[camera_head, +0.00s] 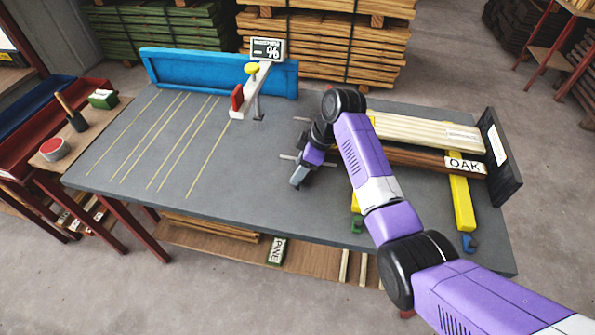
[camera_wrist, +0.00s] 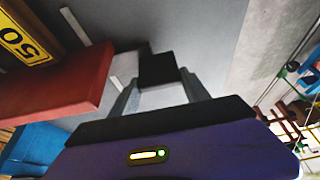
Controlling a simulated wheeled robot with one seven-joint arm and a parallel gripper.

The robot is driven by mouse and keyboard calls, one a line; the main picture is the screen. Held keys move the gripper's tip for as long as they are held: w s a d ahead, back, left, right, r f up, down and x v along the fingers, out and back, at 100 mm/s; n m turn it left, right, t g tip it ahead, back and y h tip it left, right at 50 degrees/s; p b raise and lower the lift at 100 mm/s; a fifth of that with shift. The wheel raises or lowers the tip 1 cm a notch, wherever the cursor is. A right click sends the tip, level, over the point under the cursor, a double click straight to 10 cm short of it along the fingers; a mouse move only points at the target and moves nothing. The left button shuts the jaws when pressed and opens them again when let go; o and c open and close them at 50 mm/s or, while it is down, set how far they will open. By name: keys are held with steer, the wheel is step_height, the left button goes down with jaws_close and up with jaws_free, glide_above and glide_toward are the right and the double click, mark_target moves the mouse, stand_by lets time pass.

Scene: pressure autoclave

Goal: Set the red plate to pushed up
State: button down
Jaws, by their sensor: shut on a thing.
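A small red plate (camera_head: 237,98) stands upright at the near left end of a pale arm with a yellow knob (camera_head: 252,68), on the grey table before the blue fence. My gripper (camera_head: 298,178) is low over the table, right of and nearer than this plate, and apart from it in the head view. In the wrist view my gripper (camera_wrist: 158,85) has its two grey fingers around a small black block (camera_wrist: 157,70); its lower part is hard to make out. A broad red slab (camera_wrist: 50,85) lies close on the left; I cannot tell if it is the same plate.
Stacked boards (camera_head: 425,132), one marked OAK, lie on yellow bars (camera_head: 460,200) to the right of my arm. The blue fence (camera_head: 220,75) closes the back left. A yellow label (camera_wrist: 22,42) reads 50, upside down.

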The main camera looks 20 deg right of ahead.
steer(key=shift+s+d+r, duration=0.15)
steer(key=shift+s+d, duration=0.3)
steer(key=shift+d, duration=0.25)
steer(key=shift+s+d+p, duration=0.55)
steer(key=shift+s+d, duration=0.05)
steer(key=shift+d, duration=0.2)
steer(key=c, duration=0.5)
jaws_free()
steer(key=b+v, duration=0.1)
steer(key=v, duration=0.6)
steer(key=shift+r, duration=0.3)
steer(key=shift+s, duration=0.1)
